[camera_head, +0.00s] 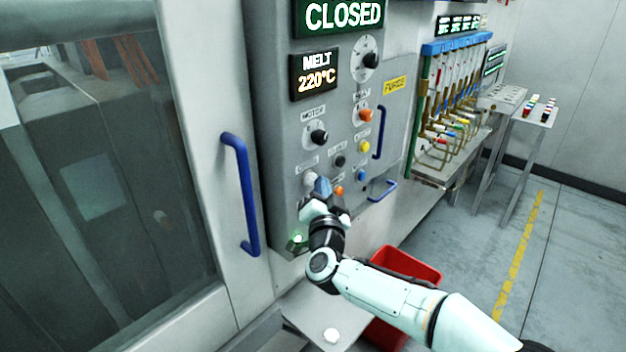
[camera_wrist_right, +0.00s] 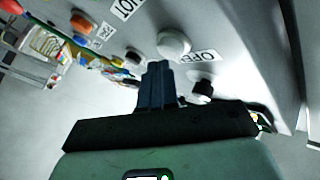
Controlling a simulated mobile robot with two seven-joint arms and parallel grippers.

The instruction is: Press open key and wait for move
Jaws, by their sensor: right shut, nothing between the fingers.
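The grey control panel (camera_head: 283,130) carries a display (camera_head: 343,14) reading CLOSED. My right gripper (camera_head: 322,187) is at the panel's lower part, its blue fingers shut and empty. A white round key (camera_head: 309,178) is just left of the fingertips; the white key also shows in the right wrist view (camera_wrist_right: 173,43), beside a partly cut label (camera_wrist_right: 205,56) reading "OPE". The shut fingers (camera_wrist_right: 157,70) point at the panel just by this key. I cannot tell whether they touch it. My left gripper is not in view.
A machine door with a blue handle (camera_head: 241,195) is at left. Several knobs, including an orange one (camera_head: 366,115), surround the fingers. A red bin (camera_head: 408,265) stands below my right arm. A rack with blue top (camera_head: 457,43) and a small table (camera_head: 533,112) are farther right.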

